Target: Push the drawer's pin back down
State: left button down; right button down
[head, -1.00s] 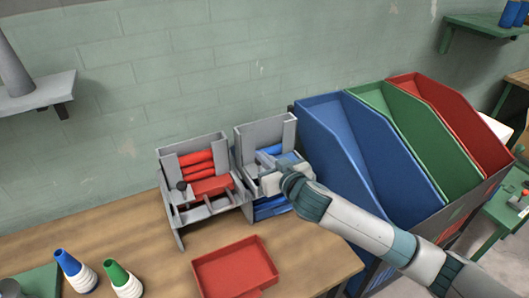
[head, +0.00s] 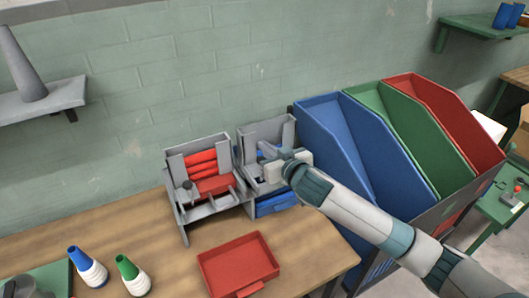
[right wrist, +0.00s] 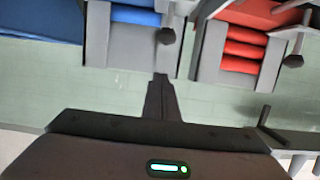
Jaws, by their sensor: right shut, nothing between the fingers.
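The grey holder with blue spools (head: 266,131) stands on the table against the wall, with a blue drawer (head: 276,203) low in its front. In the right wrist view, a pin with a dark round knob (right wrist: 166,36) shows at the blue holder's edge. My right gripper (head: 266,152) is shut and empty, over the front of the blue holder. In the right wrist view its fingertips (right wrist: 161,80) appear just below the knob, with a gap in the picture. In the head view the gripper hides this pin. My left gripper is not in view.
A similar holder with red spools (head: 202,167) and its own dark knob (head: 187,184) stands to the left. Tall blue (head: 335,125), green and red bins stand to the right.

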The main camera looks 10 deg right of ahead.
jog(key=b+v, duration=0.3)
jog(key=v, duration=0.6)
jog(key=shift+s+d, duration=0.2)
jog(key=shift+s, duration=0.15)
jog(key=shift+f, duration=0.1)
